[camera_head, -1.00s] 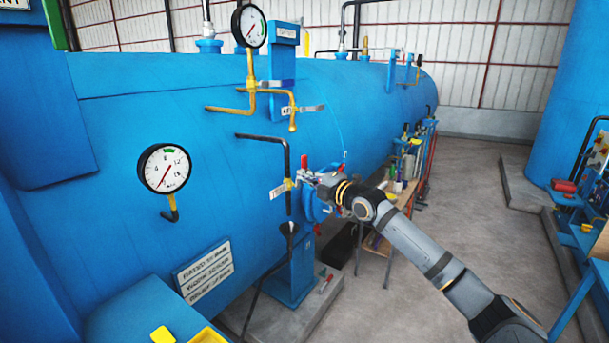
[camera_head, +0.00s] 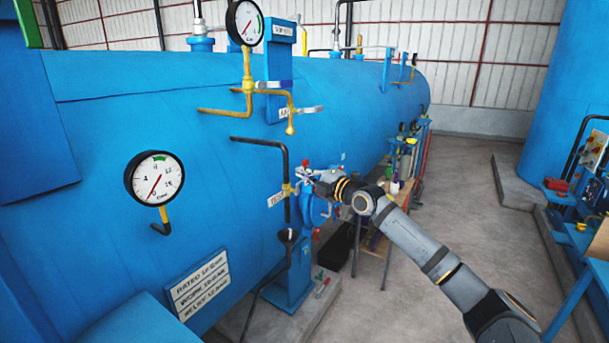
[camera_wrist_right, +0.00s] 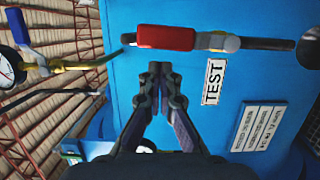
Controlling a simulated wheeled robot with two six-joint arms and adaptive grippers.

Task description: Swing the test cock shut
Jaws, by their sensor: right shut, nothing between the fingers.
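The test cock (camera_head: 288,189) is a small brass valve on a thin dark vertical pipe on the blue vessel, beside a white TEST label (camera_head: 275,200). In the right wrist view its red lever (camera_wrist_right: 165,37) lies along the dark pipe, and the TEST label (camera_wrist_right: 213,82) is to the right. My right gripper (camera_head: 312,180) is just right of the cock. In the wrist view the right gripper (camera_wrist_right: 160,68) has its fingertips together, empty, just below the red lever in the picture; whether they touch it is unclear. My left gripper is not in view.
A pressure gauge (camera_head: 155,178) is to the left. Brass pipework (camera_head: 248,90) with another gauge (camera_head: 245,23) is above. A cluttered bench (camera_head: 398,190) stands behind my right arm. Open floor (camera_head: 445,210) lies to the right.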

